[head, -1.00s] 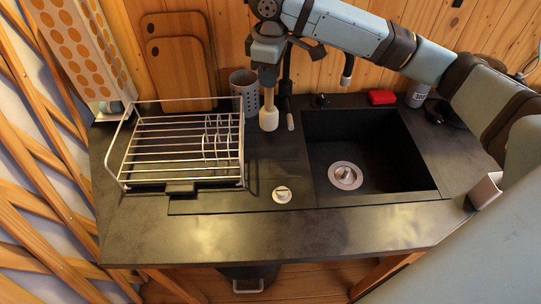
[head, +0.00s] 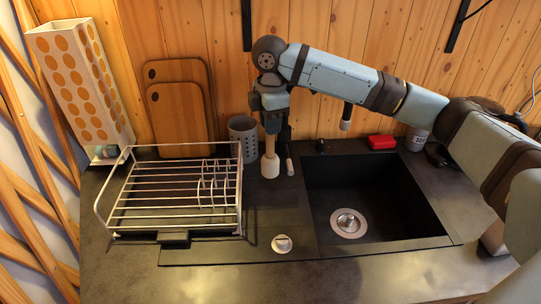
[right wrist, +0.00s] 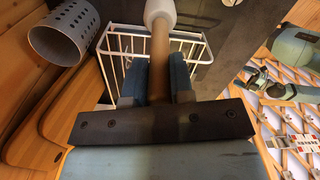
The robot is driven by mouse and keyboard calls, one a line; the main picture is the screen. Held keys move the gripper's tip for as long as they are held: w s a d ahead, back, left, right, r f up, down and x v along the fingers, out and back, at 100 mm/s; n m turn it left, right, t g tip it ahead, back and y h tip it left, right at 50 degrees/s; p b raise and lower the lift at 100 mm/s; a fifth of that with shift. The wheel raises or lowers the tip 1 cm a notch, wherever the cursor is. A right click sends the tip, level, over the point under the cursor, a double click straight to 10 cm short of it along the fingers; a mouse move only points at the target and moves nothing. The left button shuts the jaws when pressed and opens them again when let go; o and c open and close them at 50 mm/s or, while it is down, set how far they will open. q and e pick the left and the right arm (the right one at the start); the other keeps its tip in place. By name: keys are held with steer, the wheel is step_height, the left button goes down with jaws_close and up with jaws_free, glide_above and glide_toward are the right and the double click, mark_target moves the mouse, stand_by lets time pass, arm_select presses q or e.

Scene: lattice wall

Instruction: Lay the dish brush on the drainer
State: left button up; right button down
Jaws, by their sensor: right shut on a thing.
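The dish brush (head: 269,168) has a pale wooden handle and a white head that points down. My right gripper (head: 272,127) is shut on its handle and holds it upright at the back of the counter, right of the drainer. The right wrist view shows the handle (right wrist: 159,50) between the fingers. The drainer (head: 170,193) is a white wire rack at the left of the counter, with a few thin upright loops at its right side. Parts that look like my left arm show at the right edge of the right wrist view; its jaws are unclear.
A grey perforated cup (head: 242,138) stands between the drainer and the brush. Two wooden boards (head: 178,110) lean on the wall behind the drainer. The black sink (head: 385,205) lies to the right, with a red sponge-like block (head: 381,142) behind it. The drainer's slats look bare.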

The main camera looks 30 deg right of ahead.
mark_target(270, 157)
step_height(270, 157, down, 5)
steer(key=shift+f, duration=0.1)
step_height(270, 157, down, 4)
steer(key=shift+f, duration=0.1)
stand_by(0.3)
steer(key=c, duration=1)
jaws_free()
steer(key=shift+f, duration=0.15)
